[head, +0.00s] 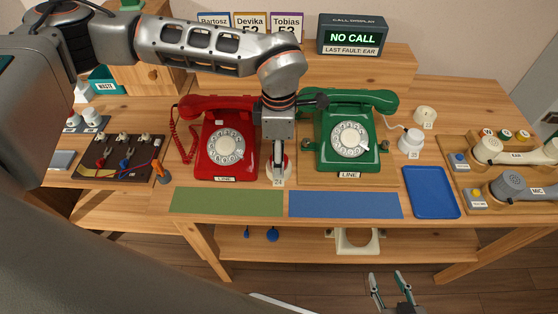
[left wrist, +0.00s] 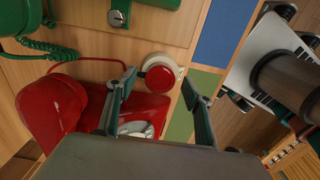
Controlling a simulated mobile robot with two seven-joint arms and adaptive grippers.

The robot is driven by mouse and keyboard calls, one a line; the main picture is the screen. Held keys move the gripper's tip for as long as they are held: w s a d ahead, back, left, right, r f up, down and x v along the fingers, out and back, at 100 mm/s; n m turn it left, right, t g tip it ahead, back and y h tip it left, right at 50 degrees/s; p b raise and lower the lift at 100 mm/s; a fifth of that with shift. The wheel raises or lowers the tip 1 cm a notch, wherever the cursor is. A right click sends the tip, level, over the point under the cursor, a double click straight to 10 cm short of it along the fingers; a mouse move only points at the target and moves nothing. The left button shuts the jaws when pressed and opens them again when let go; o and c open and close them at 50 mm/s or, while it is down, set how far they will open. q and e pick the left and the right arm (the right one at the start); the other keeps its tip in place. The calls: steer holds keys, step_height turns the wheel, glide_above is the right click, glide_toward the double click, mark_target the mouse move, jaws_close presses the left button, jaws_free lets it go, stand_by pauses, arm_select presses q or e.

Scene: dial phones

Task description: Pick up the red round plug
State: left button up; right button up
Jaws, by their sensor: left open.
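The red round plug (left wrist: 160,75) has a red top and a white rim; it sits on the desk between the red phone (head: 225,158) and the green phone (head: 350,145). In the head view the plug (head: 285,167) is mostly hidden by my left gripper (head: 278,160), which points down over it. In the left wrist view my left gripper (left wrist: 159,82) is open, with a finger to each side of the plug; I cannot tell whether they touch it. My right gripper (head: 387,276) is open and empty at the bottom, in front of the desk.
A green mat (head: 228,202) and a blue mat (head: 345,205) lie along the front edge. A blue tray (head: 430,193) is to their right. A white round plug (head: 409,142) lies beside the green phone. A dark switchboard (head: 118,158) is on the left, a wooden handset tray (head: 460,190) on the right.

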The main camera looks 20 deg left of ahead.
arm_select(q)
steer(key=c, duration=1.1)
steer(key=shift+o, duration=0.2)
